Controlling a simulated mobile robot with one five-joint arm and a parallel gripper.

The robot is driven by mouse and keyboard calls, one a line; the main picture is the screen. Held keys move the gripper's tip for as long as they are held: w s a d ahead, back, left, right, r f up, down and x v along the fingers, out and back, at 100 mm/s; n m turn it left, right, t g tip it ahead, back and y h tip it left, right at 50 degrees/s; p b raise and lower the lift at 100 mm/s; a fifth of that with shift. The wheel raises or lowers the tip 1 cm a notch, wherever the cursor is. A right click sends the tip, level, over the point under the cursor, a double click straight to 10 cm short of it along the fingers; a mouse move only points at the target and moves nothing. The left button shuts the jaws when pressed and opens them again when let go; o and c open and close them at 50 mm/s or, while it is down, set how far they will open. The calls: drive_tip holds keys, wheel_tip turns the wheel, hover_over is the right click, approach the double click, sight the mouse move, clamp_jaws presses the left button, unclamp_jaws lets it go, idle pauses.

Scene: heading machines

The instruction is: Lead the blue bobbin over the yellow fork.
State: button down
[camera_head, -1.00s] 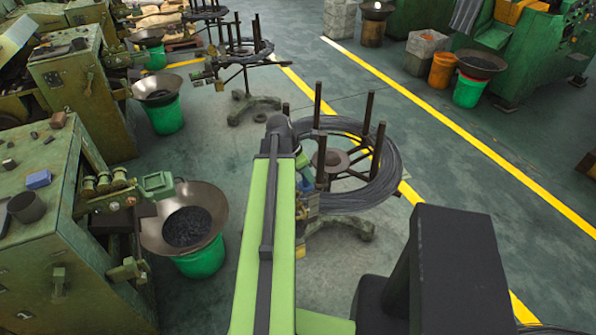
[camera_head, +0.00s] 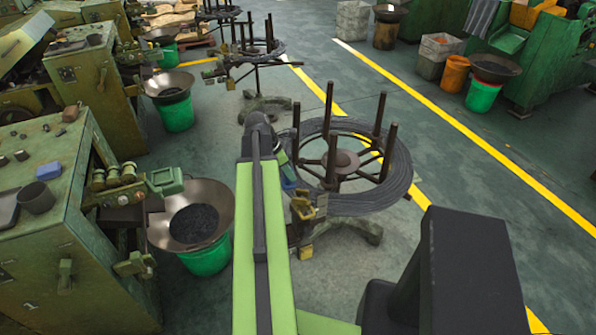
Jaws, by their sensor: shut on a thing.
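The blue bobbin (camera_head: 289,183) shows as a small blue patch just right of my green arm, at the left side of the wire coil. My gripper (camera_head: 286,172) is mostly hidden behind the arm and is shut on the bobbin. The yellow fork (camera_head: 302,206) appears to be the small yellow piece just below and to the right of the bobbin, beside the reel. I cannot tell its prongs clearly, nor whether the bobbin touches it.
The reel of grey wire (camera_head: 372,200) has several upright posts close to the right of my gripper. A green machine (camera_head: 60,240) with a wide metal pan (camera_head: 165,232) on a green bucket (camera_head: 207,258) stands to the left.

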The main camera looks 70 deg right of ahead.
drive_tip(key=w, duration=0.4)
drive_tip(key=shift+w+a+r+p, duration=0.2)
drive_tip(key=shift+r+p, duration=0.1)
drive_tip(key=shift+r, duration=0.1)
